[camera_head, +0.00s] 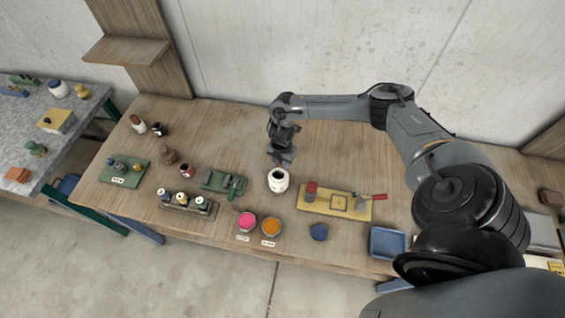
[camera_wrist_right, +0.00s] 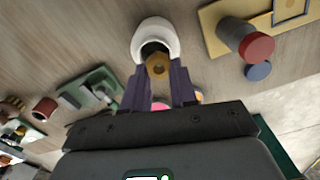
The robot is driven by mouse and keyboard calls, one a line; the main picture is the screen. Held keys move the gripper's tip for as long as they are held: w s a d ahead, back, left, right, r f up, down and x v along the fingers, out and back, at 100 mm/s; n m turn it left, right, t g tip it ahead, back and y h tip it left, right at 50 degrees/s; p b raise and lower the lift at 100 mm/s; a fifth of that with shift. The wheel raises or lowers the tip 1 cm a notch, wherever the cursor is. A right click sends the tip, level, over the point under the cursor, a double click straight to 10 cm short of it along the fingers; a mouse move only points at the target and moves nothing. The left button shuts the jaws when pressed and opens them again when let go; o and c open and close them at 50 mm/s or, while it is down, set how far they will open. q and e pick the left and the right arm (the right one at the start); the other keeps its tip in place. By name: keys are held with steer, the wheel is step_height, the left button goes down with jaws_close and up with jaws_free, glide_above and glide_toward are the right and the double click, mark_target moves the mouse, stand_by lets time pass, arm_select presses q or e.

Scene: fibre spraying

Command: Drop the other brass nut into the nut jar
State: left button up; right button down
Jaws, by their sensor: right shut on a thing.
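The nut jar is a white round jar with a dark open mouth. It stands upright near the middle of the wooden table in the head view (camera_head: 278,184) and at the top of the right wrist view (camera_wrist_right: 146,34). My right gripper (camera_head: 285,160) is just behind and above the jar in the head view. In the right wrist view my right gripper (camera_wrist_right: 158,70) is shut on a brass nut (camera_wrist_right: 157,66) between its fingertips. The nut overlaps the near part of the jar's mouth there; its height above the rim cannot be told. My left gripper is not in view.
A green fixture (camera_head: 225,184) stands left of the jar. A yellow board (camera_head: 356,212) with a red-topped cylinder (camera_head: 311,190) lies right. Pink (camera_head: 246,221) and orange (camera_head: 271,226) dishes are in front. A blue tray (camera_head: 388,243) is at the front right. Bare table lies behind the jar.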

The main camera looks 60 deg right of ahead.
mark_target(282, 167)
steer(key=shift+f+b, duration=1.9)
steer(key=shift+f, duration=0.5)
steer(key=c, duration=0.8)
jaws_free()
steer(key=shift+r, duration=0.1)
step_height(282, 167, up, 11)
steer(key=shift+f+b, duration=0.15)
steer(key=shift+b, duration=0.2)
